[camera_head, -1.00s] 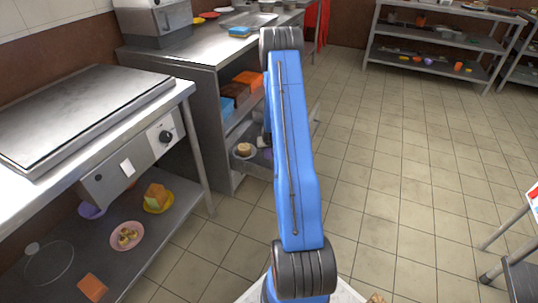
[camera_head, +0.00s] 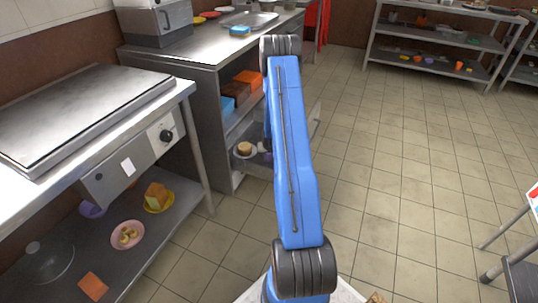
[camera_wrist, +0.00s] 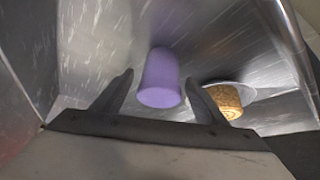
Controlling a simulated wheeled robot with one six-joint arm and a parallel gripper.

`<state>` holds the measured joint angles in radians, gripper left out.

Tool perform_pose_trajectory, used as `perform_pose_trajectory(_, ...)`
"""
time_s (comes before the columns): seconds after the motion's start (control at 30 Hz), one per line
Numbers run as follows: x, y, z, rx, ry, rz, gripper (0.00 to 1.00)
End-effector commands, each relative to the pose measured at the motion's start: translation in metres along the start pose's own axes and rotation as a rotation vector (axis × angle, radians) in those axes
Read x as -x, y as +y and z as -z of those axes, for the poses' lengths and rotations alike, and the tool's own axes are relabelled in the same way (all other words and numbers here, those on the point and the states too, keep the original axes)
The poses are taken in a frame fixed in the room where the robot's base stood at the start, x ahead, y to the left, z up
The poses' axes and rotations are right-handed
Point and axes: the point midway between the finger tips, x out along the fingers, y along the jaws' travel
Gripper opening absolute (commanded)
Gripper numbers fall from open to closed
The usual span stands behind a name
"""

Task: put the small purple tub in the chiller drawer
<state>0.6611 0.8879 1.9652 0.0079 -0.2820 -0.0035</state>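The small purple tub (camera_wrist: 161,84) stands between the two fingers of my gripper (camera_wrist: 159,77) in the wrist view. The fingers are apart, with a narrow gap showing beside the tub, so my gripper looks open around it. Bright metal walls (camera_wrist: 95,35) surround the tub; this appears to be the inside of the chiller drawer. In the head view, the low pulled-out drawer (camera_head: 255,168) is partly hidden behind my blue arm. My gripper is mostly hidden there too.
A plate with a round tan item (camera_wrist: 224,98) lies right of the tub; it also shows in the head view (camera_head: 245,149). A griddle (camera_head: 80,110) stands at the left, with dishes on the shelf below.

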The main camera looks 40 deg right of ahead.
Motion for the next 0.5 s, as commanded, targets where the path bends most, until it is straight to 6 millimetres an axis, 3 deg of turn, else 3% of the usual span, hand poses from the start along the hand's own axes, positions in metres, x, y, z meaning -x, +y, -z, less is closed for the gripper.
perform_pose_trajectory(0.27,0.011,0.0,0.002,0.0,0.001,0.0,0.66)
perform_pose_trajectory(0.5,0.049,0.0,0.002,0.0,0.001,0.0,0.66)
